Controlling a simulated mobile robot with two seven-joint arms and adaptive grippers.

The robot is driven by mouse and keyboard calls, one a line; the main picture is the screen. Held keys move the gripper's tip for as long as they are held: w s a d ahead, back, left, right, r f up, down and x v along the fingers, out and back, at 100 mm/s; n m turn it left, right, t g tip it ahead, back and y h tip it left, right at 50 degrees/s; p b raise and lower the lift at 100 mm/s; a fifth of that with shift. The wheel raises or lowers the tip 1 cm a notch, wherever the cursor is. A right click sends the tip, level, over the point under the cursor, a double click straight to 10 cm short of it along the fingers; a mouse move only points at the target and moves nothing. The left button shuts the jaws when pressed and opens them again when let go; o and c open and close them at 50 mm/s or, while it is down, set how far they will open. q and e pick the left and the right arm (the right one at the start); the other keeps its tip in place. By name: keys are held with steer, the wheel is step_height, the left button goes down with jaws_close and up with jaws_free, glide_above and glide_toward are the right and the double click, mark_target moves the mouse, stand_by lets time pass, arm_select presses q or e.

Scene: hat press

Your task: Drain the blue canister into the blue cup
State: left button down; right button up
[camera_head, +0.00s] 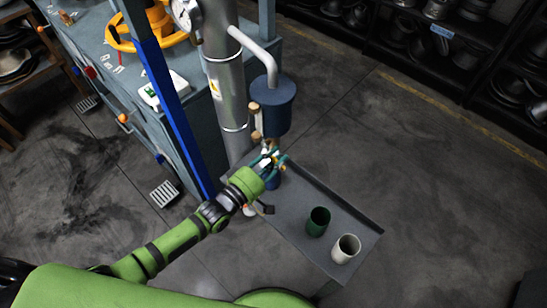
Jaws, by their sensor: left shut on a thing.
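The blue canister (272,107) hangs on a bent grey pipe beside the steel column. Small wooden-handled fittings show at its left side and below it, with a thin drain part (266,144) under its base. My left gripper (271,162) is just below the canister, shut on what looks like the drain valve handle; its fingers hide most of that part. The blue cup (273,182) shows partly, just below the fingers, and appears to stand on the grey tray (333,199). I cannot see inside it or see any flow. My right gripper is out of view.
A green cup (318,221) and a white cup (346,248) stand at the tray's near right end. A steel column (222,75), a blue post (161,84) and a blue-grey bench (95,45) stand close on the left. Dark shelves (455,55) line the back; the floor at right is clear.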

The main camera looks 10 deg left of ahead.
arm_select(q)
steer(key=shift+r+n, duration=0.35)
steer(key=shift+n, duration=0.4)
steer(key=shift+r+n, duration=0.3)
steer(key=shift+n, duration=0.45)
steer(key=shift+r, duration=0.1)
steer(key=c, duration=1)
jaws_free()
steer(key=v, duration=1.2)
